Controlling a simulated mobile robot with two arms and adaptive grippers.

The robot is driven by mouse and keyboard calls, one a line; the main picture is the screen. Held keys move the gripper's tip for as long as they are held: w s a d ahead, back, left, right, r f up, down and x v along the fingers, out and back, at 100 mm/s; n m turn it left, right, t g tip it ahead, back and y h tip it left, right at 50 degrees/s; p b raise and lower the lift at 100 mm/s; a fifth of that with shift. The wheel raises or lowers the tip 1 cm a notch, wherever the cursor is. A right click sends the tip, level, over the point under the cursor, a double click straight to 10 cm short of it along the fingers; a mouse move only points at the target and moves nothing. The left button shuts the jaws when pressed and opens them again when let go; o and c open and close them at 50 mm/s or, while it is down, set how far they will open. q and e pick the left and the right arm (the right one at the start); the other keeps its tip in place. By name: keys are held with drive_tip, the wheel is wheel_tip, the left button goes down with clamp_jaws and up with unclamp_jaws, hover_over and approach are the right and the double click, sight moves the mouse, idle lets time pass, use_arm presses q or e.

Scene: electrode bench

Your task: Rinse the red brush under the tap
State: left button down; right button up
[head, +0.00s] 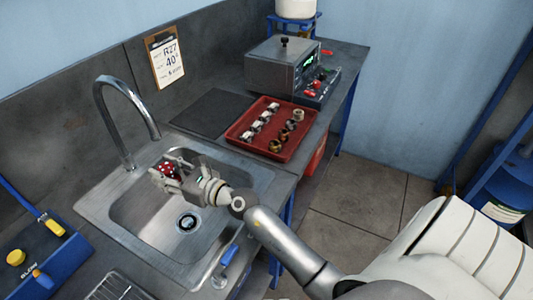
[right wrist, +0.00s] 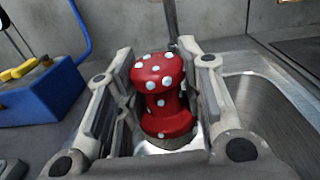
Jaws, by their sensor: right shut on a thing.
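My right gripper (head: 172,176) is over the sink (head: 135,214), shut on the red brush (head: 165,170). In the right wrist view the red brush (right wrist: 160,98), with white dots and a spool-like shape, stands between the two fingers of the right gripper (right wrist: 160,105). Its lower end is partly hidden by the gripper. The chrome tap (head: 106,84) arches over the sink; its spout end is just behind and above the gripper. I see no water stream. My left gripper is not in view.
A red tray (head: 238,130) with several small metal parts lies right of the sink, by a dark mat (head: 210,112). A grey instrument (head: 283,68) stands behind it. A blue box (head: 35,240) with yellow knobs is at the left. A blue-handled lever (head: 229,256) is at the sink's front edge.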

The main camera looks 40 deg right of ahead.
drive_tip(key=shift+d, duration=0.1)
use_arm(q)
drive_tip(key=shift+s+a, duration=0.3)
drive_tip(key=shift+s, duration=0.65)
